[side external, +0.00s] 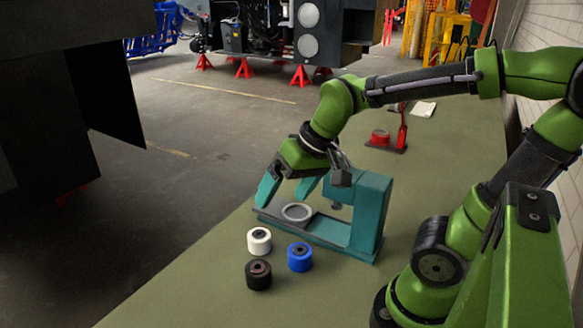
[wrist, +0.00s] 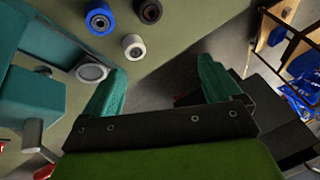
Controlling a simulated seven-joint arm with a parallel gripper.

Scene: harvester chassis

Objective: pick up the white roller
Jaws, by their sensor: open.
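The white roller (side external: 259,241) stands upright on the green table, beside a black roller (side external: 258,275) and a blue roller (side external: 300,257). In the wrist view the white roller (wrist: 133,46) lies ahead of and between the lines of the two fingers, with the blue roller (wrist: 100,20) and the black roller (wrist: 148,11) beyond it. My gripper (side external: 288,190) is open and empty, with teal fingers. It is above the table near the teal press, behind the white roller and higher than it. In the wrist view the open fingers of my gripper (wrist: 160,75) show nothing between them.
A teal press-like fixture (side external: 371,215) with a grey ring (side external: 297,212) on its base stands close beside the gripper. A red tool stand (side external: 388,140) is farther back. The table's left edge drops to the floor. The table in front of the rollers is clear.

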